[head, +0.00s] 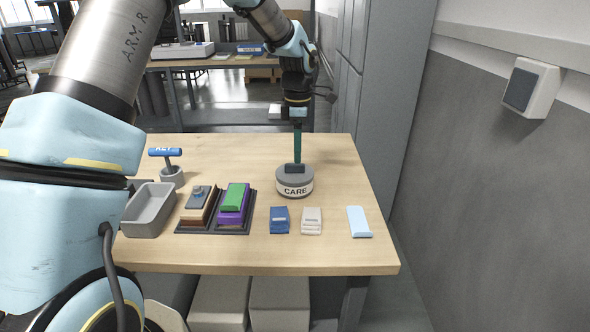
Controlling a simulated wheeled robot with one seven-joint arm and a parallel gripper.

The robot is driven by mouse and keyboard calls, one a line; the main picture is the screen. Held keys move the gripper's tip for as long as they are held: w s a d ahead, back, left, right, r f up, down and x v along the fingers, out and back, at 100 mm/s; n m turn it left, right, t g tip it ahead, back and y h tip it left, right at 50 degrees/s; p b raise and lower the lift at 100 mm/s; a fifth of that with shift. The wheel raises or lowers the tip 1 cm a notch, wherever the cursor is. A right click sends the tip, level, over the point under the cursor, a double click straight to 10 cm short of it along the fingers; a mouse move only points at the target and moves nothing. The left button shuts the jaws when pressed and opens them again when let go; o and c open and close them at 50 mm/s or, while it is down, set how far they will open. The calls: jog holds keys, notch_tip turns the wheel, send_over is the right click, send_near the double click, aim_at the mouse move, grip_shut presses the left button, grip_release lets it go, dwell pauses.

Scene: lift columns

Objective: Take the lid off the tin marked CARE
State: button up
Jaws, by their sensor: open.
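The tin marked CARE (295,190) stands upright on the wooden table, a short round grey tin with a white label band. Its grey lid (284,175) is on top, with a dark block-shaped knob (295,168) in the middle. My gripper (297,160) points straight down from above, its teal fingers right over the knob. From this one view I cannot tell whether the fingers touch the knob or stand just above or behind it. The gripper holds nothing that I can see.
Left of the tin are a grey tray (148,222), a blue-handled tool in a holder (172,174), and a dark rack (240,228) with stacked blocks. In front lie a blue packet (279,220), a white packet (312,221) and a light blue piece (358,222).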

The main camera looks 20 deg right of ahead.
aim_at(295, 169)
jog(key=shift+a+f+p, duration=0.2)
jog(key=shift+f+p, duration=0.2)
jog(key=shift+f, duration=0.65)
jog(key=shift+a+f+p, duration=0.15)
jog(key=shift+f+p, duration=0.2)
jog(key=shift+f, duration=0.7)
jog(key=shift+c, duration=0.2)
grip_shut()
